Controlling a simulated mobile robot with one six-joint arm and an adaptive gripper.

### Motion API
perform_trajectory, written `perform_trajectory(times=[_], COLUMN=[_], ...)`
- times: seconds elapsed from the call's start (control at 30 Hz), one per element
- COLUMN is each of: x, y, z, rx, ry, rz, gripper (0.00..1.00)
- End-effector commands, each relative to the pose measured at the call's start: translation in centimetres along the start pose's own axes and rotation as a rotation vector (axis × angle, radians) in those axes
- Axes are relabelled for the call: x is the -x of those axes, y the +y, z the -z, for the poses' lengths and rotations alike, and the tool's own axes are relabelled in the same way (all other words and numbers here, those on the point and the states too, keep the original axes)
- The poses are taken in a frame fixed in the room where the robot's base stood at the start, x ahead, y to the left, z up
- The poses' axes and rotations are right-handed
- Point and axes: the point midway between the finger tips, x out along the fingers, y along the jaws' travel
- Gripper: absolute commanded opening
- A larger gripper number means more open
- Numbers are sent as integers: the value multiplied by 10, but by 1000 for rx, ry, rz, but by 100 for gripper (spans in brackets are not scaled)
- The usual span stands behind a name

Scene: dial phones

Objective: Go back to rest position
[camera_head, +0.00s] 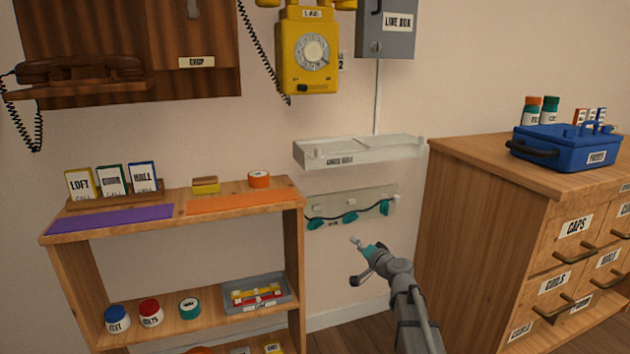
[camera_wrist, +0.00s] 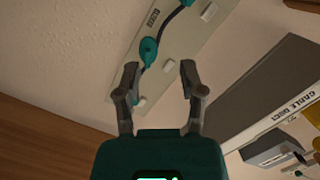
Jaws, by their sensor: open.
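My gripper (camera_head: 362,262) is in front of the wall between the wooden shelf and the drawer cabinet in the head view. In the wrist view my gripper (camera_wrist: 159,80) has its two dark fingers spread apart with nothing between them. Beyond the fingers is a pale wall strip (camera_head: 378,203) with teal clips (camera_head: 350,217) on a dark cord. The strip also shows in the wrist view (camera_wrist: 186,62), with a teal clip (camera_wrist: 149,47) near the left finger in the picture. I cannot tell the exact gap to it.
A wooden shelf (camera_head: 296,201) stands left and a drawer cabinet (camera_head: 470,190) right. A pale cable duct (camera_head: 345,154) juts from the wall above the strip. A yellow dial phone (camera_head: 290,70) and a grey line box (camera_head: 385,45) hang higher. Floor shows between shelf and cabinet.

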Motion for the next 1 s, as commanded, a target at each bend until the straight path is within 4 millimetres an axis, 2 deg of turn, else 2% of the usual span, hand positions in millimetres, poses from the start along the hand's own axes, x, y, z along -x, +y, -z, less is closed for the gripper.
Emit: perform_trajectory(times=[0.03,0.2,0.37,0.5,0.7,0.9,1.0], x=[8,30,59,91,147,202,222], y=[-14,-33,-41,-44,-43,-42,-41], z=[-8,-46,-80,-103,-123,-128,-127], rx=[27,125,207,266,337,381,394], ry=[-50,-249,-442,-604,-815,-972,-1019], rz=[-8,-62,-150,-253,-445,-653,-734], gripper=[51,51,51,51,51,51,51])
